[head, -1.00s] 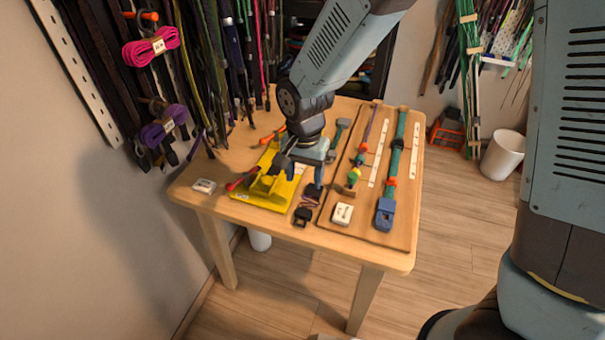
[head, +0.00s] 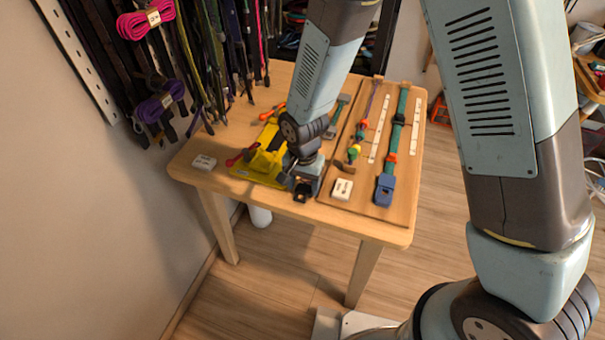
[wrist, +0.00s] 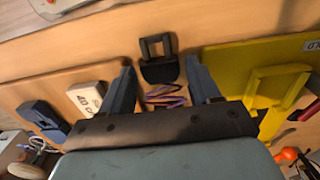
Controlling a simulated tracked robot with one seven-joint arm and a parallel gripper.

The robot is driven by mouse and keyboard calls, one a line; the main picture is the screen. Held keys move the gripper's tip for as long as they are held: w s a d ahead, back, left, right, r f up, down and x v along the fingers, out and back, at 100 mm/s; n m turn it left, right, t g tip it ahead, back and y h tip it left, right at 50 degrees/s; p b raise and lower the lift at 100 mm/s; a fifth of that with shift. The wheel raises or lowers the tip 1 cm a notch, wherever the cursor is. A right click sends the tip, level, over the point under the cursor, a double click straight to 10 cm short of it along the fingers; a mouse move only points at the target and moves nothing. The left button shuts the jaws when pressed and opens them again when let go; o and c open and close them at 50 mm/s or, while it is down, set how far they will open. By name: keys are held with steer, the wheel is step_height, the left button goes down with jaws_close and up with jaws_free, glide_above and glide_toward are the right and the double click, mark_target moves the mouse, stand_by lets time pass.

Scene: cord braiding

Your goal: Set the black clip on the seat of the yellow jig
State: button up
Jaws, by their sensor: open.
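The black clip (wrist: 158,68) lies flat on the table in the wrist view, with purple cord (wrist: 165,97) at its near end. In the head view the clip (head: 301,196) shows just in front of my gripper, which hides part of it. My gripper (wrist: 160,72) is open and empty. Its fingers stand on either side of the cord, with the clip ahead between the fingertips. The yellow jig (head: 252,172) is left of my gripper in the head view. The jig (wrist: 226,66) is at right in the wrist view; its seat is hard to make out.
A white labelled block (head: 342,189) and a blue clamp (head: 384,190) lie on the wooden board (head: 363,207) to the right. Another white block (head: 204,162) is near the left edge. Red-handled tools (head: 240,155) lie by the jig.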

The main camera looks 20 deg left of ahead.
mark_target(302, 190)
steer(key=shift+f, duration=0.65)
steer(key=c, duration=0.8)
steer(key=shift+r, duration=2.45)
steer(key=shift+a, duration=0.15)
steer(key=shift+w+a, duration=0.2)
steer(key=shift+a, duration=2.15)
steer(key=shift+w+a, duration=0.25)
steer(key=shift+a, duration=2.1)
steer(key=shift+w+a, duration=0.2)
steer(key=shift+a, duration=2.15)
steer(key=shift+w+d, duration=0.15)
steer(key=shift+w, duration=1.45)
steer(key=shift+w+d, duration=0.15)
steer(key=shift+w, duration=1.45)
